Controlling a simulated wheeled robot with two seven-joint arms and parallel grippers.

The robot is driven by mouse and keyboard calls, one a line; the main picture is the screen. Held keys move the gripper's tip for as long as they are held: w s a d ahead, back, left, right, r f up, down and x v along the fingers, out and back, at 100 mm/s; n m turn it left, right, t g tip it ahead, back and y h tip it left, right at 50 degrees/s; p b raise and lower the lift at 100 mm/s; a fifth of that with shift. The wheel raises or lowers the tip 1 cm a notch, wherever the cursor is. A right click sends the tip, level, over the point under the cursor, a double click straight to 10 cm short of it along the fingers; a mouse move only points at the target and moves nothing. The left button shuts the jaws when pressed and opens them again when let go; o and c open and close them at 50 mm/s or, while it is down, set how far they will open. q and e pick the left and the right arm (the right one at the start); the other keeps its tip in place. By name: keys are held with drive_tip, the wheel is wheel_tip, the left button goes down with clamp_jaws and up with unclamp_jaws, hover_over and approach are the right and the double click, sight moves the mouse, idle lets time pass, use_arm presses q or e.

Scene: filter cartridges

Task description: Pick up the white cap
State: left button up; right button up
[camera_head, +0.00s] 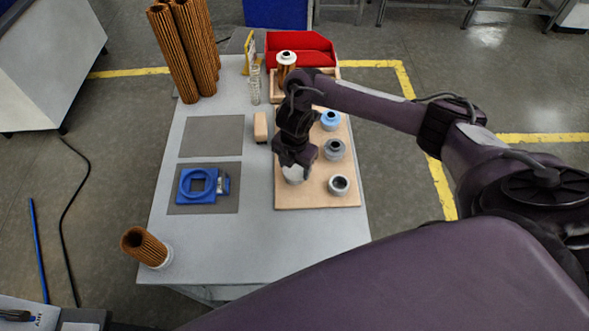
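The white cap (292,175) sits at the front left of the tan board (318,202) on the table. My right gripper (294,163) points down just above and over it. Its fingers look apart and hide the far part of the cap. I cannot tell whether they touch it. Other caps stand on the board to the right: a blue one (330,120), a grey one (334,149) and a pale grey one with a dark hole (339,185). My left gripper is not in view.
A blue fixture (198,186) sits on a grey mat. A red bin (300,42) and a white-topped cartridge (286,63) are at the back. The table's front middle is clear.

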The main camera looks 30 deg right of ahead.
drive_tip(key=shift+c, duration=1.1)
drive_tip(key=shift+r, duration=0.1)
